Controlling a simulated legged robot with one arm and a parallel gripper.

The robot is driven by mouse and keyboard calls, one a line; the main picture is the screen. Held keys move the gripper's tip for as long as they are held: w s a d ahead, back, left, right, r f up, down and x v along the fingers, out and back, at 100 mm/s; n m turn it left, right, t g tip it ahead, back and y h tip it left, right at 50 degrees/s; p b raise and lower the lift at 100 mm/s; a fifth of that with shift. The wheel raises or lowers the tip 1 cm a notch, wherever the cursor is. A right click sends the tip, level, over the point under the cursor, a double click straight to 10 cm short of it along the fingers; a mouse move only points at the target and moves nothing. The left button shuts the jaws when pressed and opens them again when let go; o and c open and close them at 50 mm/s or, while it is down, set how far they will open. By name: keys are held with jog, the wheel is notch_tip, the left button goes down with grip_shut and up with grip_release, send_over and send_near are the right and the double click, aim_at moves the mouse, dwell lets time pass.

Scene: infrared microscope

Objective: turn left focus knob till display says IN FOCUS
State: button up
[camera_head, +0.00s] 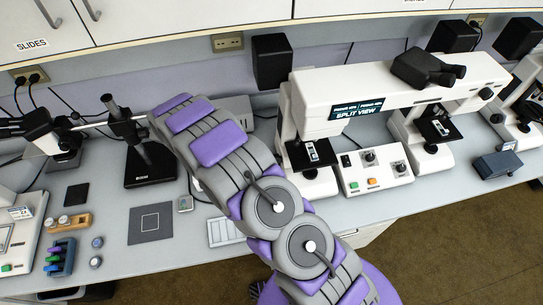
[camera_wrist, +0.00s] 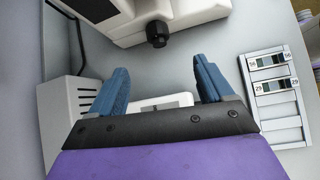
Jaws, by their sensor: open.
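The white double microscope (camera_head: 400,85) stands at the back right in the head view. Its display (camera_head: 358,110) reads SPLIT VIEW, with a smaller line above that appears to give two focus percentages. A black knob (camera_head: 310,174) shows low on its left stand. In the wrist view a black knob (camera_wrist: 157,33) sticks out of a white housing, beyond my fingertips; I cannot tell for certain that it is the left focus knob. My gripper (camera_wrist: 162,76) is open, its two blue fingers apart with nothing held between them. My arm hides the gripper in the head view.
A control box (camera_head: 375,170) with knobs and coloured buttons stands between the two stands. A slide tray (camera_head: 225,232) lies on the bench, also at right in the wrist view (camera_wrist: 280,108). A black stand (camera_head: 150,165) is left of my arm.

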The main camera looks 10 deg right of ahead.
jog(key=shift+n, duration=0.3)
jog(key=x, duration=1.2)
jog(key=w+b+x, duration=0.1)
jog(key=x, duration=0.5)
jog(key=shift+a+f, duration=0.2)
jog(key=shift+a, duration=0.05)
jog(key=shift+a, duration=0.2)
jog(key=shift+c, duration=0.2)
jog(key=shift+c, duration=0.7)
jog(key=shift+d, duration=0.1)
jog(key=c, duration=0.9)
jog(key=shift+o, duration=0.2)
